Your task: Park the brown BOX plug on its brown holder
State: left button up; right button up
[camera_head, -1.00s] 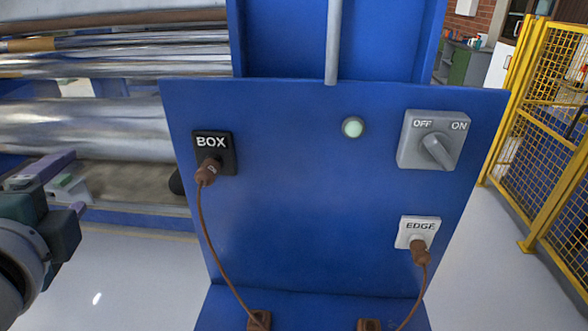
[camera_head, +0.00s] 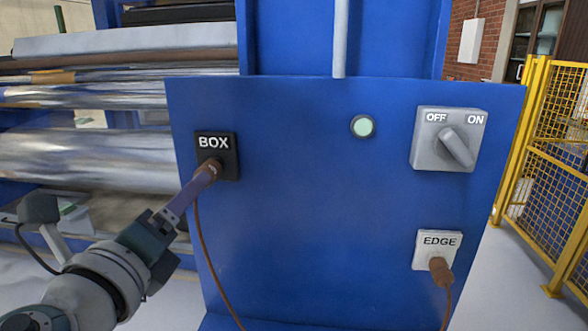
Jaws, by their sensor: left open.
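The brown BOX plug (camera_head: 209,169) sits in the black BOX socket (camera_head: 217,143) at the panel's upper left. Its brown cord (camera_head: 205,240) hangs down and leaves the frame at the bottom. My left gripper (camera_head: 203,180) reaches up from the lower left with its purple fingers at the plug's outer end. The fingers are open; whether they touch the plug I cannot tell. The brown holder is out of view below the frame. My right gripper is not in view.
The blue panel (camera_head: 310,220) carries a green lamp (camera_head: 362,126), a grey OFF/ON switch (camera_head: 447,140) and a white EDGE socket (camera_head: 437,247) with another brown plug (camera_head: 441,271). Film rollers (camera_head: 90,160) lie at left. A yellow fence (camera_head: 545,170) stands at right.

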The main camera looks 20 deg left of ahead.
aim_at(209, 172)
pick_arm(q)
jog(key=shift+b+x, duration=0.7)
jog(key=shift+x, duration=3.55)
jog(key=shift+c, duration=0.2)
grip_shut()
jog(key=o, duration=0.5)
grip_release()
jog(key=shift+s, duration=0.1)
